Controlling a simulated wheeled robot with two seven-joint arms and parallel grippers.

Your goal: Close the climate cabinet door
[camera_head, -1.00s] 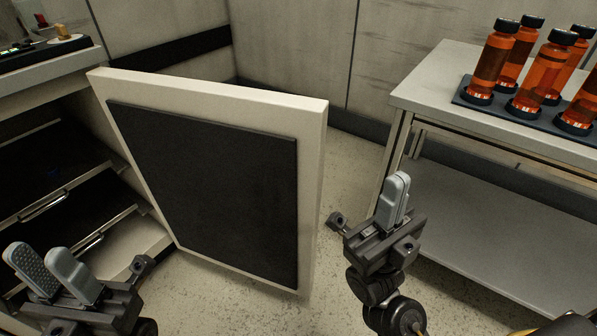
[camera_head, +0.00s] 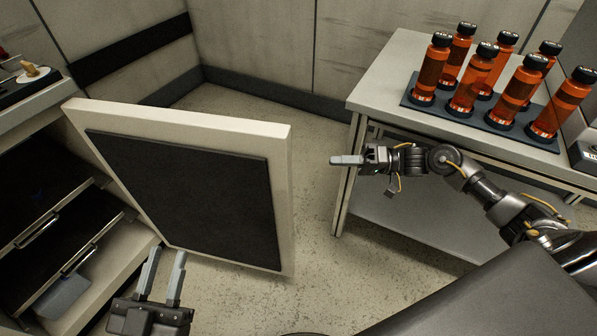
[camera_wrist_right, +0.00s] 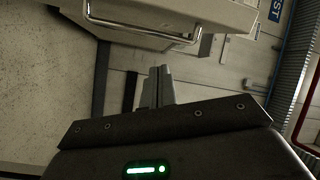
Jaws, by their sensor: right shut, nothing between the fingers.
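The climate cabinet door (camera_head: 280,205) stands wide open in the head view, with its dark inner panel (camera_head: 190,190) facing me. The cabinet (camera_head: 95,285) is at the left, with dark shelves and metal handles inside. My right gripper (camera_head: 335,160) is shut and empty, to the right of the door's free edge and apart from it, pointing left. The right wrist view shows the shut fingers (camera_wrist_right: 158,75) below a pale panel with a metal bar handle (camera_wrist_right: 140,35). My left gripper (camera_head: 163,268) is open and empty, near the door's lower edge in front of the cabinet.
A pale table (camera_head: 385,75) stands at the right, close to my right arm, bearing a dark tray (camera_head: 408,101) with several orange bottles (camera_head: 470,80). Speckled floor (camera_head: 310,220) is free between the door and table. Small items (camera_head: 33,72) sit on the cabinet top.

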